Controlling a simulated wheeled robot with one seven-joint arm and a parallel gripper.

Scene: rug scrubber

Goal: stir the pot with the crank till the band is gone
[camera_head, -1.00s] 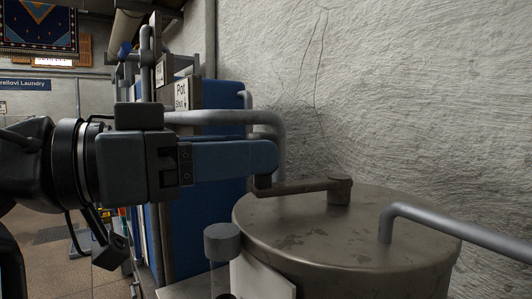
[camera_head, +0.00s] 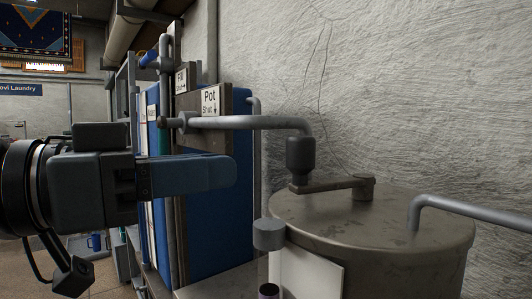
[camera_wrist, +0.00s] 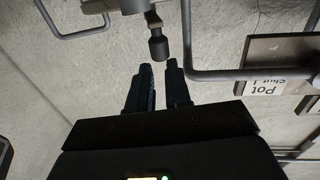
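The pot (camera_head: 385,265) is a round metal drum with a flat lid, at the lower right of the head view. Its crank (camera_head: 335,184) lies over the lid, with a dark upright knob (camera_head: 300,155) at its left end. My gripper (camera_head: 232,172) is left of the knob, apart from it and empty. In the wrist view its two fingers (camera_wrist: 158,72) stand apart with a gap between, and the knob (camera_wrist: 158,48) is just beyond their tips. A grey-capped gauge (camera_head: 269,235) stands at the pot's front left; I cannot make out a band there.
A grey pipe (camera_head: 245,122) runs above my gripper and bends down behind the knob. Another pipe (camera_head: 470,209) meets the lid at right. Blue panels and a "Pot Shut" sign (camera_head: 210,101) stand behind my gripper. The rough wall closes off the back.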

